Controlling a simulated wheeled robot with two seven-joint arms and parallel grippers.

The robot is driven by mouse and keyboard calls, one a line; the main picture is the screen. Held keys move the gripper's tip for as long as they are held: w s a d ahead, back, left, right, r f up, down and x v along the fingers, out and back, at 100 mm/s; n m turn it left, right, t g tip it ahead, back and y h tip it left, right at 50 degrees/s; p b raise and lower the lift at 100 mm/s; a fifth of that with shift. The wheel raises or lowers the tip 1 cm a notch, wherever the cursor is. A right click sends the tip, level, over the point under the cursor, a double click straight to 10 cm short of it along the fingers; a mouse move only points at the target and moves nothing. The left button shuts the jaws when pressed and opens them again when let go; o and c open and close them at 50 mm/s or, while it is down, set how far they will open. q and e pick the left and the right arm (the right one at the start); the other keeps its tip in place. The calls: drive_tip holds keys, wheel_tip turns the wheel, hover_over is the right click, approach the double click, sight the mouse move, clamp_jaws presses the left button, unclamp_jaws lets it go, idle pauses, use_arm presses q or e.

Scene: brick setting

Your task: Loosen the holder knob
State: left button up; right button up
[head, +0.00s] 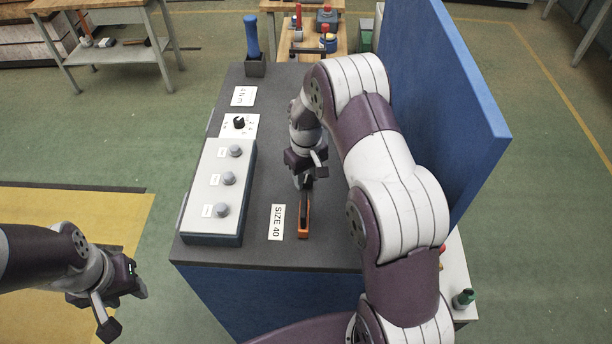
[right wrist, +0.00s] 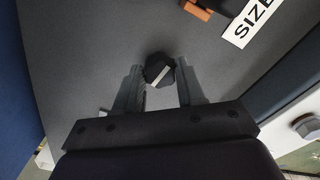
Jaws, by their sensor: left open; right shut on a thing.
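The holder knob (right wrist: 156,68) is black with a white stripe and shows in the right wrist view between the fingertips. My right gripper (right wrist: 160,78) is shut on it, low over the grey bench top. In the head view my right gripper (head: 304,181) points down at the far end of the orange and black holder (head: 304,222), and the knob is hidden there. An orange piece of the holder shows at the top of the right wrist view (right wrist: 198,9). My left gripper (head: 125,308) is open and empty, off the bench at lower left.
A "SIZE 40" label (head: 277,222) lies left of the holder. A grey box with several knobs (head: 210,190) stands on the bench's left side, with a black dial (head: 239,123) beyond it. A blue panel (head: 440,80) rises at right. A blue-handled tool (head: 252,38) stands at the back.

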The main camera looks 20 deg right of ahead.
drive_tip(key=shift+n, duration=0.6)
drive_tip(key=o, duration=1)
drive_tip(key=shift+o, duration=0.2)
drive_tip(key=shift+r, duration=0.3)
wheel_tip(320, 180, up, 8)
drive_tip(key=b, duration=0.3)
wheel_tip(320, 180, up, 4)
drive_tip(key=p, duration=0.3)
hover_over(306, 179)
drive_tip(key=shift+r, duration=0.1)
